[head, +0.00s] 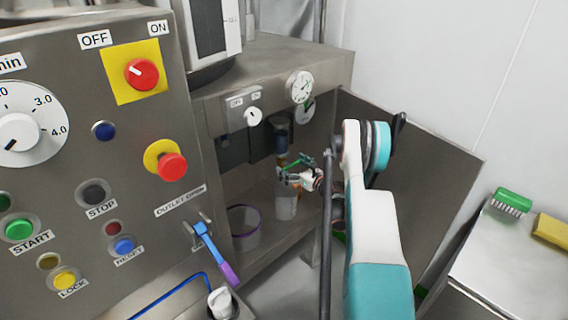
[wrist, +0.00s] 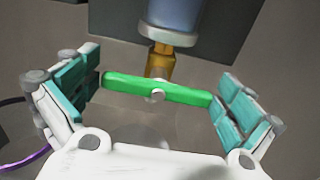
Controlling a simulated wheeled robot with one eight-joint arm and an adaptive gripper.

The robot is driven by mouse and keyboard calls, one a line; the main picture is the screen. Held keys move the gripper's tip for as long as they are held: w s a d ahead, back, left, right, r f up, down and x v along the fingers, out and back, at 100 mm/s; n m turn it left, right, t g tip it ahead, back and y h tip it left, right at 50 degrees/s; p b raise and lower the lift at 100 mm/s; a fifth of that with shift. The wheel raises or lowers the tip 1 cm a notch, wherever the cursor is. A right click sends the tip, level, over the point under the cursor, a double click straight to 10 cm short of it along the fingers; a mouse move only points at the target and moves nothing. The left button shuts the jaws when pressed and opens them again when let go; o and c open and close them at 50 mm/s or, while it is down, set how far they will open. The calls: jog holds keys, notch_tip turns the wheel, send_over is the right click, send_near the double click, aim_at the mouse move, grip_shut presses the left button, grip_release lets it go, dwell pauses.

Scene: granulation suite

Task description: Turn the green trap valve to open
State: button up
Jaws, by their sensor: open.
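The green trap valve (wrist: 185,93) has a straight green bar handle with a round pivot at its middle, below a brass fitting (wrist: 158,65) and a blue bowl (wrist: 180,15). In the wrist view the bar lies nearly level, its right end a little lower. My gripper (wrist: 160,86) is open around the bar, one teal finger beyond each end. The ends are close to the finger pads; I cannot tell whether they touch. In the head view the green handle (head: 298,162) is small and partly hidden by my gripper (head: 299,178).
A control panel (head: 120,90) with knobs and buttons fills the left. A blue-and-purple outlet lever (head: 212,250) sticks out of it. A clear container (head: 286,206) stands below the valve.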

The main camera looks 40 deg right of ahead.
jog(key=c, duration=0.8)
jog(key=shift+n, duration=0.5)
jog(key=n, duration=0.3)
jog(key=shift+a+n, duration=0.15)
jog(key=shift+n, duration=0.25)
jog(key=n, duration=0.4)
jog(key=shift+a+f, duration=0.1)
jog(key=shift+a, duration=0.05)
jog(key=n, duration=0.5)
jog(key=shift+s+f, duration=0.1)
jog(key=shift+f, duration=0.05)
jog(key=n, duration=0.4)
jog(key=shift+a+f, duration=0.1)
jog(key=shift+f, duration=0.05)
jog(key=shift+n, duration=0.3)
jog(key=o, duration=0.8)
